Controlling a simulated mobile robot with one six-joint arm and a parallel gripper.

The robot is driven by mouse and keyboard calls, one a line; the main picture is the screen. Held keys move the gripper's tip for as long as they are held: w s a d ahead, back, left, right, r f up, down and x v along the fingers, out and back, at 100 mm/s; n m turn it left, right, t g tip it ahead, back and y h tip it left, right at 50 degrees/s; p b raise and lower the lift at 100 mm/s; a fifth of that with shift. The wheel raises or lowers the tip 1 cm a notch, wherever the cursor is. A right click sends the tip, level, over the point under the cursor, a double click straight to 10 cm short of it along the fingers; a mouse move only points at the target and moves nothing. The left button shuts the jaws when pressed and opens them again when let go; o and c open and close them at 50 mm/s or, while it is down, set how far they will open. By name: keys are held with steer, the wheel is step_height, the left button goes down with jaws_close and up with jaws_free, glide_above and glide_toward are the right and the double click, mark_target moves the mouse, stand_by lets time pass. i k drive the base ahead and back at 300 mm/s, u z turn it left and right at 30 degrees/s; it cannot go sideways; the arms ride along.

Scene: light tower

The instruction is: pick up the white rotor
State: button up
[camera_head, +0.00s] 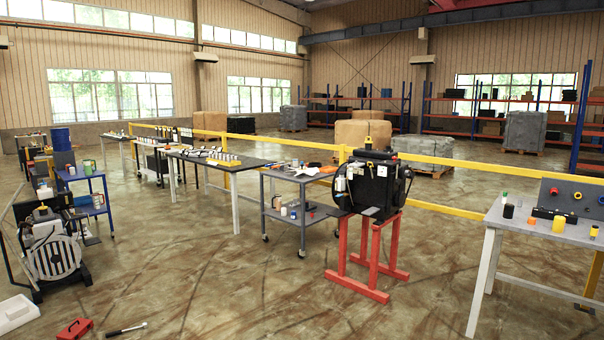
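I cannot make out for certain a white rotor in the head view. Small whitish parts (222,157) stand among other items on the long dark-topped table, too small to tell apart. A pale round slatted disc (54,258) is on the front of a machine at the left; I cannot tell what part it is. My gripper is not in view.
A black machine (376,184) sits on a red stand (368,262). A grey cart (303,219) stands beside it, and a grey workbench (550,232) is at the right. A red toolbox (75,328) and a hammer (127,328) lie on the floor. The middle floor is clear.

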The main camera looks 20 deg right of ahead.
mark_target(311, 171)
steer(key=z, duration=0.3)
steer(key=i, duration=1.1)
steer(key=z, duration=0.5)
steer(key=i, duration=1)
steer(key=z, duration=0.3)
steer(key=i, duration=2.8)
steer(key=u, duration=0.45)
steer(key=i, duration=1)
steer(key=u, duration=0.8)
steer(key=i, duration=0.8)
steer(key=u, duration=0.25)
